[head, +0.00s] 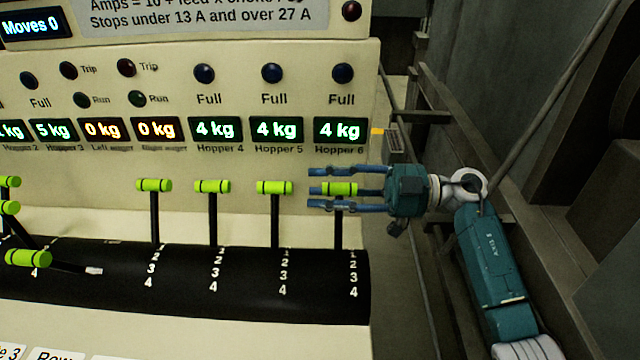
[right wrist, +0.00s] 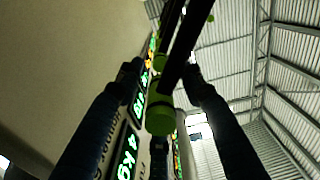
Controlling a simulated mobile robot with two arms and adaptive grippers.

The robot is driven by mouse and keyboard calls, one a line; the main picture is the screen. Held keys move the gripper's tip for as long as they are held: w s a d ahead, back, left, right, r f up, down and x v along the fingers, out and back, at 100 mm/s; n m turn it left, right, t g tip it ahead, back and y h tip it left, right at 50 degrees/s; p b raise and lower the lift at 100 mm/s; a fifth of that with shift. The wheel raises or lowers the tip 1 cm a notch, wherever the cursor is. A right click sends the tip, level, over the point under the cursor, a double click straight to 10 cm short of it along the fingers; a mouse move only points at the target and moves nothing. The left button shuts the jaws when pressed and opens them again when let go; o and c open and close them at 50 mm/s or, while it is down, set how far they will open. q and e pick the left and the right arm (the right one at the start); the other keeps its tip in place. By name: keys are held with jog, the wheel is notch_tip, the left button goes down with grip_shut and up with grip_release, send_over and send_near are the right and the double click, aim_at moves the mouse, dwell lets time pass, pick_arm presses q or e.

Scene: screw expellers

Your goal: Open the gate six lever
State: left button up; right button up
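The rightmost lever, below the Hopper 6 display, has a lime-green knob (head: 345,188) on a dark upright rod. Marks 1 to 4 run down the black drum beside it. My right gripper (head: 330,190) comes in from the right with its blue fingers spread above and below this knob, the knob between them. The right wrist view shows dark fingers apart on both sides of a green knob (right wrist: 160,115); whether any finger touches it I cannot tell. My left gripper is not in view.
Matching upright levers stand left of it, with knobs under Hopper 5 (head: 275,187), under Hopper 4 (head: 212,186) and further left (head: 154,185). At the far left, one lever (head: 28,257) sits lower. The Hopper 6 display (head: 340,130) reads 4 kg. "Moves 0" shows at top left.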

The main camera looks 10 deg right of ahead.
jog(key=shift+a, duration=0.45)
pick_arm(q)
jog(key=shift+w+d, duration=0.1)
pick_arm(e)
grip_shut()
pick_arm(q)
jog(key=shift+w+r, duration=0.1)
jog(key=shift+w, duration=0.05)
pick_arm(e)
jog(key=shift+r, duration=0.15)
